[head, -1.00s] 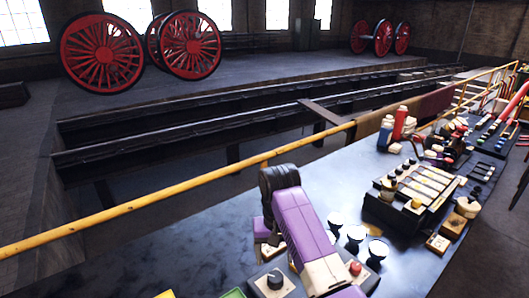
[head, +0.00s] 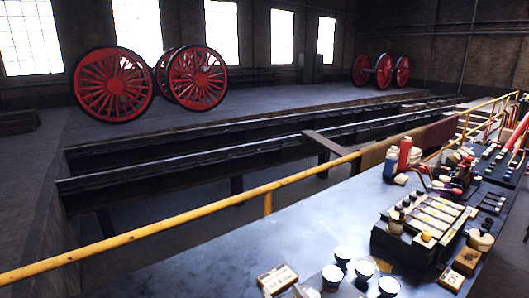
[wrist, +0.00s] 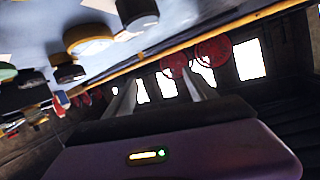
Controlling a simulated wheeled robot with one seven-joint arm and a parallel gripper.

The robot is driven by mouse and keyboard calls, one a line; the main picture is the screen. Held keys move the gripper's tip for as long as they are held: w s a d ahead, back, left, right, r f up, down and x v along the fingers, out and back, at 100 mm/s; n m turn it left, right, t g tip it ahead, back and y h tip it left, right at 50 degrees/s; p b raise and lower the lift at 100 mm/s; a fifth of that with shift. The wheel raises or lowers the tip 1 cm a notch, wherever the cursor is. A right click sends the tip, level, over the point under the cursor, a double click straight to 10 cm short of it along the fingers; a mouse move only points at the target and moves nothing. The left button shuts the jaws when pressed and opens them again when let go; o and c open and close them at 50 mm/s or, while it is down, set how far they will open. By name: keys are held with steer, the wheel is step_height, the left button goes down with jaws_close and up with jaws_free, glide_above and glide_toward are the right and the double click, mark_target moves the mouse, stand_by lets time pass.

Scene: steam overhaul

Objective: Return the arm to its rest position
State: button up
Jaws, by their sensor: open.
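My gripper (wrist: 160,97) shows in the wrist view, with its two pale fingers apart and nothing between them. The purple body of my wrist (wrist: 170,155) fills the bottom of that view, with a small lit indicator on it. The wrist view is tilted and looks across the bench edge toward the windows and red wheels. In the head view the arm and gripper are out of frame.
A dark bench (head: 230,255) holds several white-topped jars, a tray of rods (head: 425,222), bottles and small labelled blocks. A yellow railing (head: 190,220) runs along its far edge. Beyond are a rail pit (head: 250,145) and red wheelsets (head: 195,78). The bench's left part is clear.

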steer(key=s+d+h+b, duration=0.1)
steer(key=s+d, duration=0.4)
steer(key=s, duration=1)
steer(key=s+d+m+h+b, duration=0.1)
steer(key=s+d, duration=0.4)
steer(key=s, duration=1.1)
steer(key=s+d+h+b, duration=0.1)
steer(key=s+d, duration=0.4)
steer(key=s, duration=1.1)
steer(key=shift+d+r+m+t+h, duration=0.15)
steer(key=shift+r+m+t+h, duration=0.15)
steer(key=shift+r+h, duration=0.15)
steer(key=shift+f, duration=0.15)
